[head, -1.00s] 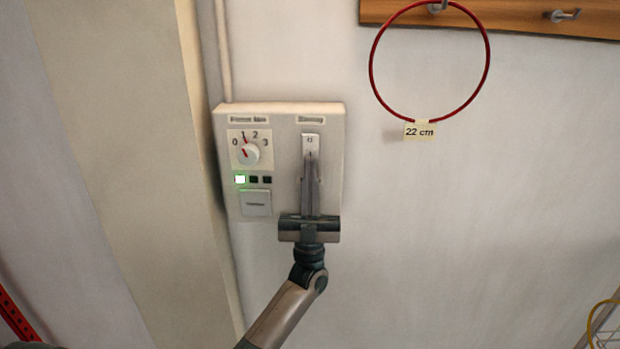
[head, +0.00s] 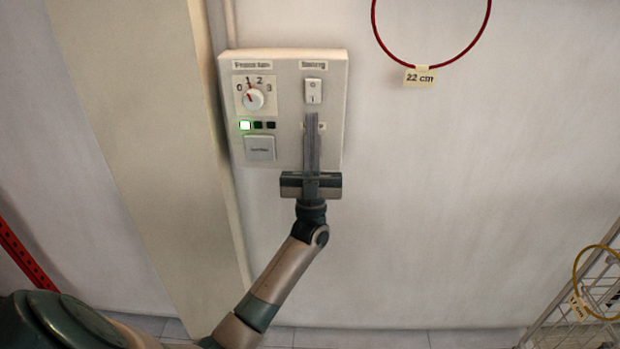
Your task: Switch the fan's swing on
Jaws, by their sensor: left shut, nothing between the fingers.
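The fan's control box (head: 282,65) is a pale panel on the wall. Its right half carries the swing switch (head: 313,91), a white rocker marked 0 above and 1 below, under a blurred label. My left gripper (head: 311,116) is shut and empty, its fingers pointing up just below the rocker in the picture. The whole rocker shows; a small gap seems to lie between it and the fingertips. The fingers hide part of the panel below the switch. I cannot tell for sure which side of the rocker is pressed. My right gripper is not in view.
A red hoop (head: 463,55) hangs right. A wire rack (head: 590,290) stands lower right. The wall between is bare.

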